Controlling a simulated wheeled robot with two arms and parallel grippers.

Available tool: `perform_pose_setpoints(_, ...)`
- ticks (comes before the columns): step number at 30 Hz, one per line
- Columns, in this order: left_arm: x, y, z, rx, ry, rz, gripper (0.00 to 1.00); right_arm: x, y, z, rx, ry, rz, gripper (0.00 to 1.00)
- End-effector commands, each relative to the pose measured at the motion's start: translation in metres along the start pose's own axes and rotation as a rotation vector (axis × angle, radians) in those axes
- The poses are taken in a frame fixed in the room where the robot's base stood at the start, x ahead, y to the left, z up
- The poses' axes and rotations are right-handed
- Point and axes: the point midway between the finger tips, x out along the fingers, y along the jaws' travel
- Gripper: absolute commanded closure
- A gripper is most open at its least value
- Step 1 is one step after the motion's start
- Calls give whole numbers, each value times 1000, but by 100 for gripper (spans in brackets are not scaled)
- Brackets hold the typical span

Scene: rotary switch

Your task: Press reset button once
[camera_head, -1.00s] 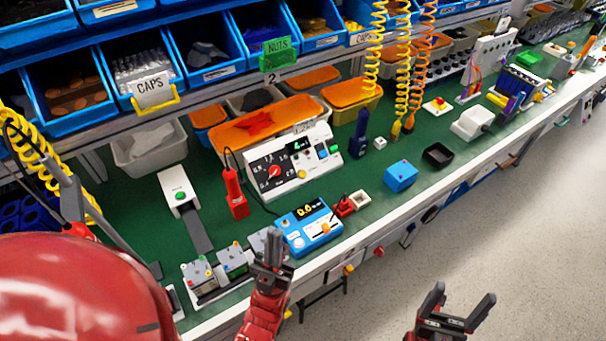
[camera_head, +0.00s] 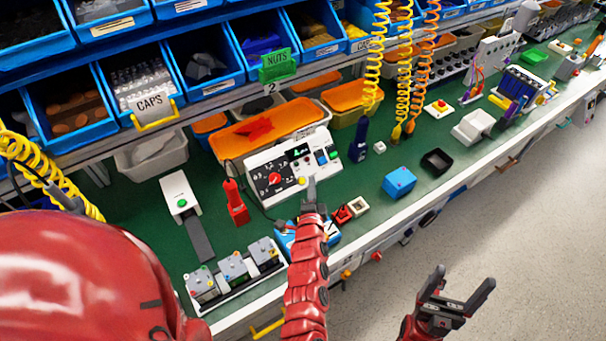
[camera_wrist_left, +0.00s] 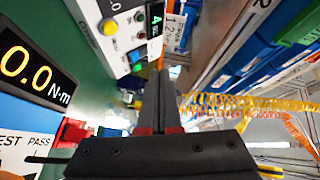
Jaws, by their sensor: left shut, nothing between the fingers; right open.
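A white control box (camera_head: 285,192) stands on the green bench. It carries a dial with a red knob (camera_head: 275,178), a small display (camera_head: 299,152), a yellow button (camera_head: 302,181), a green button (camera_head: 322,159) and a blue one. No reset label is readable. My left gripper (camera_head: 311,181) is shut and empty, its tips in front of the box's lower edge, close to the yellow button. In the left wrist view the gripper (camera_wrist_left: 160,75) points along the box, with the yellow button (camera_wrist_left: 109,27) to its upper left; contact cannot be told. My right gripper (camera_head: 464,277) is open and empty, over the floor.
A blue torque tester (camera_head: 284,240) is partly hidden under my left arm. A red tool (camera_head: 235,203) stands left of the box, a blue block (camera_head: 399,182) and a black tray (camera_head: 436,161) lie right. Bins with hanging coiled cords are behind.

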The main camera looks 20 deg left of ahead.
Motion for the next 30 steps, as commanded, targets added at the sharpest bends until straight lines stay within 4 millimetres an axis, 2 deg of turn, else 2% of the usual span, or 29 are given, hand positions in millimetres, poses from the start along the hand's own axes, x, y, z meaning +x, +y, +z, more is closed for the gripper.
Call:
perform_pose_setpoints(6, 3, 12, -10, 84, 17, 86, 100, 3, 0, -1, 0, 0, 0, 20)
perform_pose_setpoints(17, 4, 14, -8, 87, 17, 85, 100, 0, 0, 0, 0, 0, 0, 20)
perform_pose_setpoints(23, 14, 26, 1, 85, 15, 82, 100, -21, -1, 4, 0, 0, 0, 20)
perform_pose_setpoints(30, 35, 42, 18, 84, 14, 79, 100, -58, -3, 10, 0, 0, 0, 20)
